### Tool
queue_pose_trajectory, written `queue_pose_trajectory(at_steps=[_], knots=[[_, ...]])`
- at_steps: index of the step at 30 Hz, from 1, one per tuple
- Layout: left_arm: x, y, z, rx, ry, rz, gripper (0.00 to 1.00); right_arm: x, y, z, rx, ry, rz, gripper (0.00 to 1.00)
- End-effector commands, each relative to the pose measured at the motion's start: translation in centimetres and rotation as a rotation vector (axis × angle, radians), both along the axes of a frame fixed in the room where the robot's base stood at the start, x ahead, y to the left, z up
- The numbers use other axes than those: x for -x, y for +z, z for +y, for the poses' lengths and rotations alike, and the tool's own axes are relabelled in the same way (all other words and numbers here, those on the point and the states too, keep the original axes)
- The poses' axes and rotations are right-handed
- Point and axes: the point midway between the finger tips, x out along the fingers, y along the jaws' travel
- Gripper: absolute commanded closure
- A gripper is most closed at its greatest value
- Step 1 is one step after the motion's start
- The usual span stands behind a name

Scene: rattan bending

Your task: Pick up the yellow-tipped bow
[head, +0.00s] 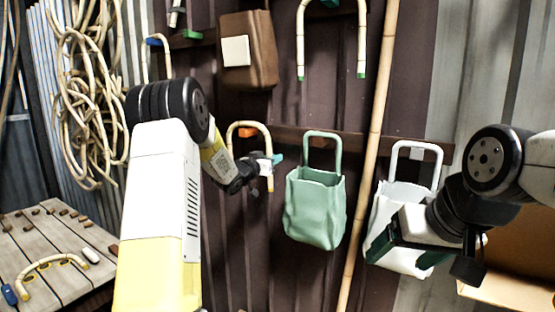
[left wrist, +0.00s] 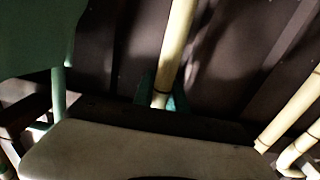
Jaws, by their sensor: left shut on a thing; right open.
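A pale rattan bow (head: 250,124) shows as an arch against the wall in the head view, left of the green bag. My left gripper (head: 267,163) is shut on its right leg, near the lower end. In the left wrist view a pale rattan rod (left wrist: 176,48) stands upright between the teal finger pads. My right gripper (head: 408,255) is open and empty, in front of the white bag.
A green bag (head: 315,208) and a white bag (head: 391,200) hang on the wall. A bamboo pole (head: 377,110) stands between them. A green-tipped bow (head: 302,40) and brown bag (head: 248,55) hang above. The bench (head: 30,240) has pegs; a cardboard box (head: 510,288) is lower right.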

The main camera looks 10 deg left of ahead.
Motion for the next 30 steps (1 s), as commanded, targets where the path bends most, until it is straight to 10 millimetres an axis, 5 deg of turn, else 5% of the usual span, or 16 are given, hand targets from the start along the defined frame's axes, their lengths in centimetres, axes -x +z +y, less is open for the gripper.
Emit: queue_pose_trajectory(at_steps=[6, 21, 30], knots=[[0.5, 2.8, 0.0, -0.002, 0.001, -0.004, 1.00, 0.0, 0.0, 0.0, 0.000, 0.000, 0.000, 0.22], [12.9, 3.8, -0.8, -0.001, 0.000, -0.003, 1.00, 0.0, 0.0, 0.0, 0.000, 0.000, 0.000, 0.22], [15.8, 4.0, -1.0, -0.001, 0.000, -0.003, 1.00, 0.0, 0.0, 0.0, 0.000, 0.000, 0.000, 0.22]])
